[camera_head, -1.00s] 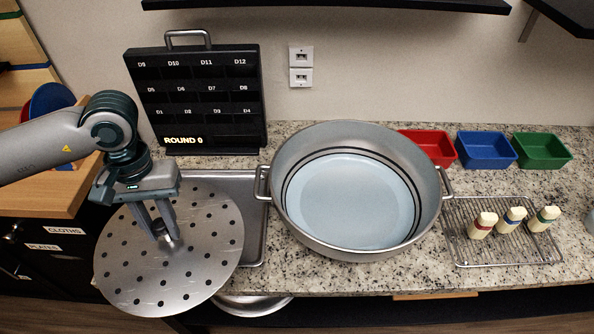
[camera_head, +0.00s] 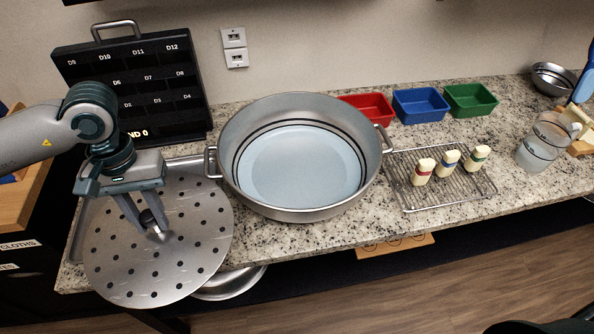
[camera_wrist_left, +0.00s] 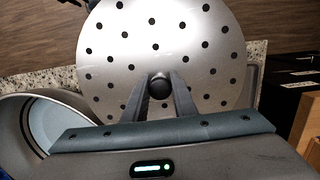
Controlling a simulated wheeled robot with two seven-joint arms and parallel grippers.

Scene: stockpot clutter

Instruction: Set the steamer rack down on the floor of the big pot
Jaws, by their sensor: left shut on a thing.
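The steamer rack (camera_head: 190,255) is a round, perforated metal disc with a central knob. My left gripper (camera_head: 155,232) is shut on that knob and holds the rack roughly flat, left of the pot. The left wrist view also shows the rack (camera_wrist_left: 205,40) and the gripper (camera_wrist_left: 160,90) closed around the dark knob. The big pot (camera_head: 240,185) stands on the counter with two side handles, dark rings inside and a pale blue floor that is clear. The rack is outside the pot. My right gripper is not in view.
A shallow metal tray (camera_head: 75,250) lies partly under the rack, and a metal lid or bowl (camera_head: 235,285) shows below it. A black board (camera_head: 130,85) stands behind. Right of the pot are a wire rack (camera_head: 405,190) with several small shakers, and red (camera_head: 368,108), blue and green bins.

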